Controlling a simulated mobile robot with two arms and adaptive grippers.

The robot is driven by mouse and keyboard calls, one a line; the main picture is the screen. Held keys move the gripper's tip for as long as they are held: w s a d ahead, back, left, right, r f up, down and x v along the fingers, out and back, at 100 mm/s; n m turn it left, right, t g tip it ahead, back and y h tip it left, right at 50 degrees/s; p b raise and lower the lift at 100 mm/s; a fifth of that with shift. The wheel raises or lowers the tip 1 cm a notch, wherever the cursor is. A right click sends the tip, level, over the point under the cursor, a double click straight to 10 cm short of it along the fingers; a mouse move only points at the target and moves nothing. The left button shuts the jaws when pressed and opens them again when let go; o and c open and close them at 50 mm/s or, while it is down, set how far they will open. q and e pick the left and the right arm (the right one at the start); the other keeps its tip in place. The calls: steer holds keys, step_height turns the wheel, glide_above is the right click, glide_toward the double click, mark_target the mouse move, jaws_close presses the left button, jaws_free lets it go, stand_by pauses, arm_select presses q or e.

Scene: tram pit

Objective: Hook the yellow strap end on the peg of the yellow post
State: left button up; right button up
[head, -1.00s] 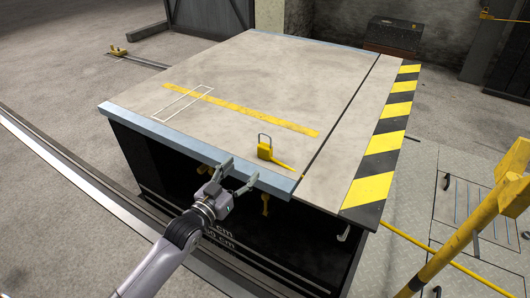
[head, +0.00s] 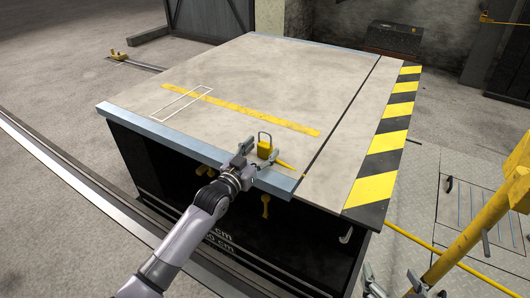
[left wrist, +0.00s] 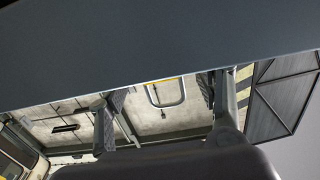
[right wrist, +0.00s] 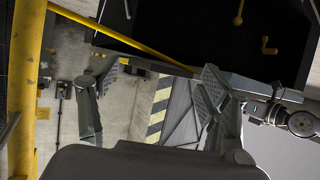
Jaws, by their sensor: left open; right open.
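A yellow block with a grey loop, which looks like the strap end (head: 265,150), stands near the front edge of the platform. A short yellow strip runs from it to the right. My left gripper (head: 258,151) is open, with its fingers around or beside the block; in the left wrist view the grey loop (left wrist: 166,94) shows between the fingers. The yellow post (head: 470,229) stands at the right and also shows in the right wrist view (right wrist: 29,85). My right gripper (head: 405,284) is open and empty, low beside the post.
The grey platform (head: 225,70) has a blue-grey front edge and a black-yellow striped right edge (head: 388,145). A flat yellow line (head: 240,110) crosses its top. A grey hook (head: 346,236) hangs below its right corner. A yellow rail (head: 425,244) runs low at the right.

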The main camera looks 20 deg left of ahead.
arm_select(q)
steer(key=shift+w+d, duration=0.15)
steer(key=shift+w, duration=0.35)
steer(key=c, duration=1.2)
